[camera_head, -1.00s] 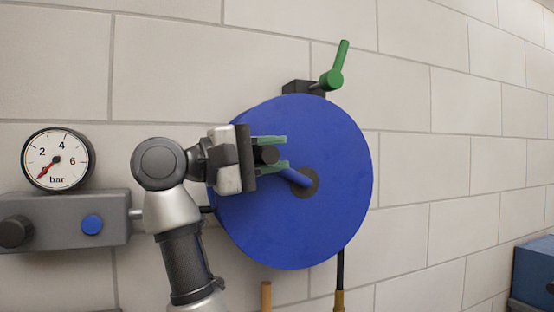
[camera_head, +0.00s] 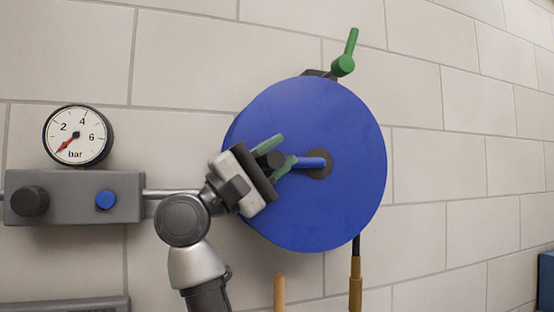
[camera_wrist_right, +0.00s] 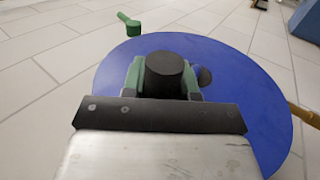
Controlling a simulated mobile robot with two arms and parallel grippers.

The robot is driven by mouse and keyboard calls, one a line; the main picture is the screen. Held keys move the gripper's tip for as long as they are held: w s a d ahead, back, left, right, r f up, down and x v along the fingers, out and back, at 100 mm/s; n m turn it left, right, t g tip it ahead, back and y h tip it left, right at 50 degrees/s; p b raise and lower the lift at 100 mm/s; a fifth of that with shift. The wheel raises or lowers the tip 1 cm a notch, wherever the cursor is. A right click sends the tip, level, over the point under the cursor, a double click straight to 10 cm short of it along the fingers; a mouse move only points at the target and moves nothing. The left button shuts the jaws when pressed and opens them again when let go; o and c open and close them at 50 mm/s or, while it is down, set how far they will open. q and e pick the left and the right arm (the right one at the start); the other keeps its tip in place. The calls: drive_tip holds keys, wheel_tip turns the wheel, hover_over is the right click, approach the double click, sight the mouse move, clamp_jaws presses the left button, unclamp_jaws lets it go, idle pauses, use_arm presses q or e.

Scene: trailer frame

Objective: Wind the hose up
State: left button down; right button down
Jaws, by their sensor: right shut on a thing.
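The hose reel is a round blue disc (camera_head: 340,205) on the wall, with a dark hub (camera_head: 320,172) and a blue crank arm (camera_head: 309,162). The crank's black knob (camera_head: 273,159) is left of the hub, almost level with it. My right gripper (camera_head: 271,154) is shut on this knob, with green fingers on either side. The knob also shows in the right wrist view (camera_wrist_right: 169,76). A short black length of hose (camera_head: 356,245) hangs below the disc and ends in a brownish nozzle (camera_head: 355,283). My left gripper is out of view.
A green lever (camera_head: 346,57) sits above the reel. A grey unit (camera_head: 72,209) with a pressure gauge (camera_head: 78,135), black knob and blue button is at the left. A wooden-coloured stick end (camera_head: 279,292) stands below the disc. The wall right of the reel is clear.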

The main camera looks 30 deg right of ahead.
drive_tip(key=shift+f, duration=0.2)
drive_tip(key=c, duration=0.9)
unclamp_jaws()
drive_tip(key=shift+o, duration=0.2)
drive_tip(key=b+v, duration=0.2)
drive_tip(key=v, duration=0.8)
drive_tip(key=shift+w+a+f, duration=0.15)
drive_tip(key=shift+w+a, duration=0.05)
drive_tip(key=shift+a, duration=0.15)
